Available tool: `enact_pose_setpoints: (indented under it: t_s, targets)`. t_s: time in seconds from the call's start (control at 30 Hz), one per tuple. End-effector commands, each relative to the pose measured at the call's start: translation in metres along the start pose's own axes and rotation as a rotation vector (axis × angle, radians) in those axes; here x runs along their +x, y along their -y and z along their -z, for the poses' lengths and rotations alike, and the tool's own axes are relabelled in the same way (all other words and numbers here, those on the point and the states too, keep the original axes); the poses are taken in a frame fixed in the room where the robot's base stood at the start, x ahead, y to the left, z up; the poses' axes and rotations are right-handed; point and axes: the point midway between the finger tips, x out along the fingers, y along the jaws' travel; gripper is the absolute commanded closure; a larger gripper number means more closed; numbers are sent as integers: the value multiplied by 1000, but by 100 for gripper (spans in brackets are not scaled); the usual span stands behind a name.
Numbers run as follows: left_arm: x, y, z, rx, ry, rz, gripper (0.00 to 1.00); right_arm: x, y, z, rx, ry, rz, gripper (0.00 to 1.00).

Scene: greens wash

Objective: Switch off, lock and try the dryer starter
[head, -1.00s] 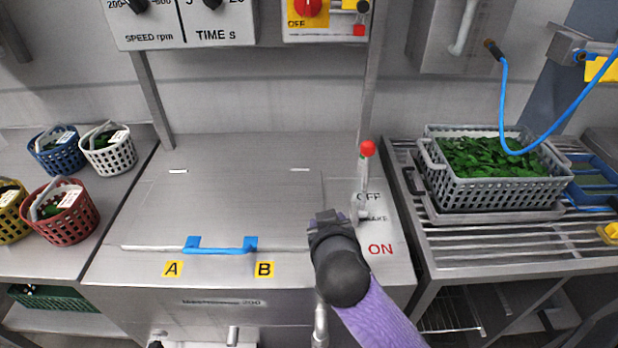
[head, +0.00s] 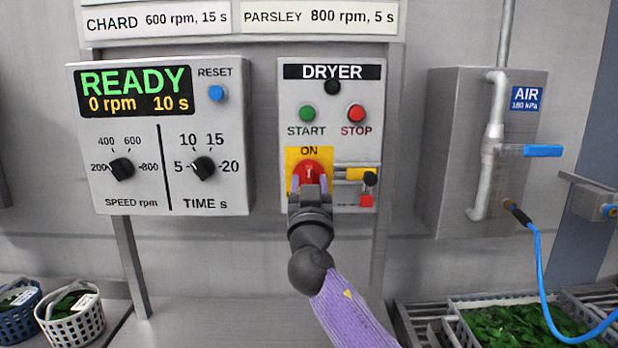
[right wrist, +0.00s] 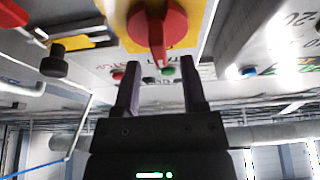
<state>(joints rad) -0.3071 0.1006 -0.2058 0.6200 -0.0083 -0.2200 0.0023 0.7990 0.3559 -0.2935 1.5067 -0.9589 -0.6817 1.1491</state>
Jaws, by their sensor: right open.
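The dryer starter panel (head: 333,95) is on the wall, with a green START button (head: 307,113), a red STOP button (head: 356,113) and a dark lamp (head: 332,87). Below them is a red rotary switch (head: 309,168) on a yellow plate, with ON above it. My right gripper (head: 309,192) is just in front of the switch. In the right wrist view its open fingers (right wrist: 160,85) point at the red knob (right wrist: 155,30), with nothing between them. Beside the switch are a yellow bar with a black knob (head: 370,178) and a small red block (head: 366,201). My left gripper is out of view.
The control box (head: 160,140) at left reads READY, 0 rpm, 10 s. An air box (head: 480,150) with a blue-handled valve and blue hose is at right. Baskets (head: 72,315) stand low left; a crate of greens (head: 520,325) is low right.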

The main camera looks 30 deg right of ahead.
Motion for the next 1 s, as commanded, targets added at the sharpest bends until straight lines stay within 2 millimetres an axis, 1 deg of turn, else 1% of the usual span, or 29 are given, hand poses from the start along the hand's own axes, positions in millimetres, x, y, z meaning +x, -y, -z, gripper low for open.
enact_pose_setpoints:
  t_s: [0.03, 0.13, 0.27, 0.43, 0.47, 0.5, 0.67, 0.7, 0.73, 1.0]
  targets:
    - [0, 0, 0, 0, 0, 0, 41, 6, 0, 0, -2, 0, 0, 46]
    - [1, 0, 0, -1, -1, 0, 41, 15, 0, 0, -2, 0, 0, 46]
    - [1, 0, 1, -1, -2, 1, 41, 19, 0, -1, 0, 1, 1, 46]
    - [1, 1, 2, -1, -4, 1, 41, 19, 0, -1, 0, 1, 1, 46]
    - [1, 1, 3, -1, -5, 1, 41, 19, 0, -1, 0, 1, 1, 48]
    - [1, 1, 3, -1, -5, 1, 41, 18, 0, -1, 0, 1, 1, 56]
    - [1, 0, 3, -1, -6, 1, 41, 18, 0, -1, -1, 2, 1, 90]
    - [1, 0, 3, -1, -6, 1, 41, 18, 0, -1, 0, 2, 1, 99]
    - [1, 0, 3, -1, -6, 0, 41, 18, 0, -1, -1, 2, 1, 100]
    - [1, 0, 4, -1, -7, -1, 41, 18, 0, -1, -3, 2, 2, 100]
